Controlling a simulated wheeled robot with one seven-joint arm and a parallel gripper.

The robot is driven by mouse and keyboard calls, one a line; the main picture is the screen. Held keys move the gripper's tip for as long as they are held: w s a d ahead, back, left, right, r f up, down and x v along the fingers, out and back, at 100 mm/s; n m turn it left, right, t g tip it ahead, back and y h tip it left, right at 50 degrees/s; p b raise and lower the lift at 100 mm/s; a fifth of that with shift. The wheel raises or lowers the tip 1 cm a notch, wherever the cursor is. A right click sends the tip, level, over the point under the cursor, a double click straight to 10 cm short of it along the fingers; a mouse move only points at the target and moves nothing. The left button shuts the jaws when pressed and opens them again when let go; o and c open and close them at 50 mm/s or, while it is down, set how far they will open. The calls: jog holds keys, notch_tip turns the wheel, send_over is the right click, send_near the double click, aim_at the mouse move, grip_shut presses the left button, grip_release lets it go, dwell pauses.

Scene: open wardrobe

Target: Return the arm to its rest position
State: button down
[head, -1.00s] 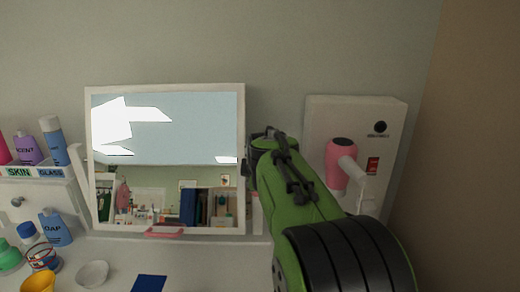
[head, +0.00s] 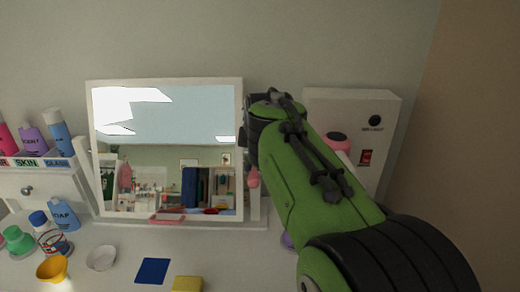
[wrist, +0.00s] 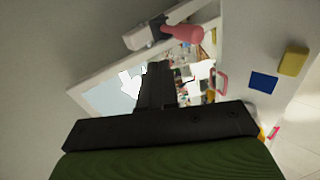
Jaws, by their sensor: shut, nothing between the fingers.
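My gripper (wrist: 157,85) shows in the wrist view as a dark, narrow shape with the fingers together and nothing held between them. It is outlined against the mirror (wrist: 112,92). In the head view my green arm reaches up from the lower right, with its far end beside the right edge of the mirror's white frame (head: 165,83). The fingertips are hidden behind the arm there.
A pink hair dryer (head: 335,138) hangs on a white wall panel (head: 352,108), mostly behind my arm. Bottles and a labelled white shelf (head: 44,163) stand at left. A yellow cup (head: 52,268), white bowl (head: 102,258), blue square (head: 152,271) and yellow block (head: 188,284) lie on the counter.

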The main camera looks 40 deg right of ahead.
jog(key=shift+v, duration=1.05)
jog(key=shift+d, duration=0.2)
jog(key=s+a+f+m+g+y+p, duration=0.1)
jog(key=s+a+f+m+y+p, duration=0.1)
jog(key=s+a+m, duration=0.3)
jog(key=s+a+f+m+g+y+p, duration=0.1)
jog(key=s+a+f+m+p, duration=0.3)
jog(key=s+a, duration=0.8)
jog(key=s+f+m+y, duration=0.1)
jog(key=s, duration=0.2)
jog(key=shift+a+f+y+p, duration=0.2)
jog(key=shift+a+y+p, duration=0.2)
jog(key=c, duration=1.8)
grip_release()
